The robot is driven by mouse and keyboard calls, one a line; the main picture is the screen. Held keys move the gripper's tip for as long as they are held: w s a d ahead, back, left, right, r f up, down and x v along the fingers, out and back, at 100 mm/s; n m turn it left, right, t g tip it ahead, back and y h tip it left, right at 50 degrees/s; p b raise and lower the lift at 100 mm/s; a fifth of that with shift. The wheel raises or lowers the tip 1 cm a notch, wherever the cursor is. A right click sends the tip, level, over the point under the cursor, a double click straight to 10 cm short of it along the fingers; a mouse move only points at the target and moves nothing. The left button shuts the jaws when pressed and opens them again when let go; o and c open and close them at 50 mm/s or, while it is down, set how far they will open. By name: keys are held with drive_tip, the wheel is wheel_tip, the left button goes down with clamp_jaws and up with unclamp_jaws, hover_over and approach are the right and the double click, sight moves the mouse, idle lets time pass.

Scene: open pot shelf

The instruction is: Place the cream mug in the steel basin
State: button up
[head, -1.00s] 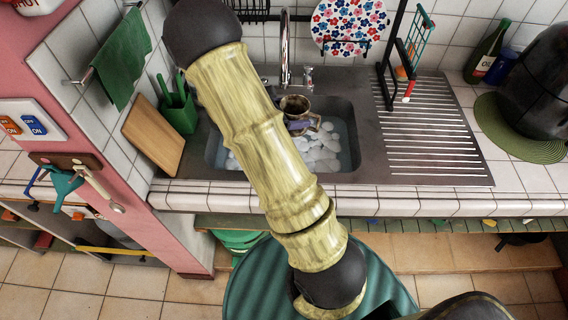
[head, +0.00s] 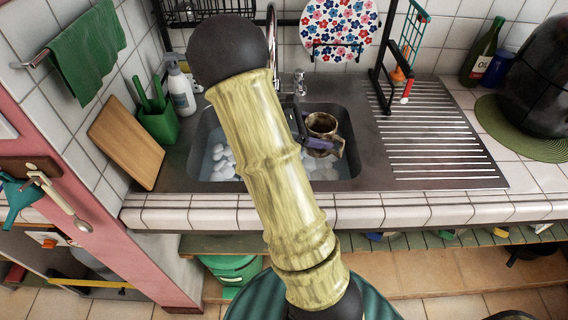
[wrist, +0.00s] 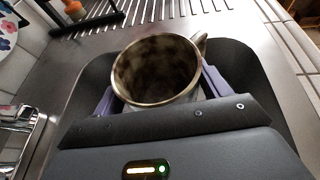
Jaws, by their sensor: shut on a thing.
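The cream mug (head: 322,124) looks brownish in the head view, with its open mouth facing up. In the wrist view the mug (wrist: 158,68) shows a dark, mottled inside and a handle at its upper right. My gripper (head: 320,142) is shut on the mug, with a purple finger on either side of it in the wrist view (wrist: 160,92). The steel basin (head: 352,162) is sunk into the counter, with white stones and water at its bottom. The mug is over the right part of the basin opening. Its underside is hidden, so I cannot tell its height above the bottom.
A tap (head: 271,45) stands behind the basin. A ribbed drainboard (head: 435,135) lies to the right, with a black rack (head: 381,75) at its back. A soap bottle (head: 180,92), a green utensil holder (head: 160,123) and a cutting board (head: 125,143) stand on the left.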

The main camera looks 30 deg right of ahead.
wheel_tip(320, 180, down, 6)
drive_tip(key=shift+r+b, duration=0.1)
drive_tip(key=shift+b, duration=0.2)
drive_tip(key=shift+f, duration=1.95)
drive_tip(key=shift+f+b, duration=0.15)
drive_tip(key=shift+b, duration=0.15)
drive_tip(key=o, duration=1.1)
drive_tip(key=shift+o, duration=0.2)
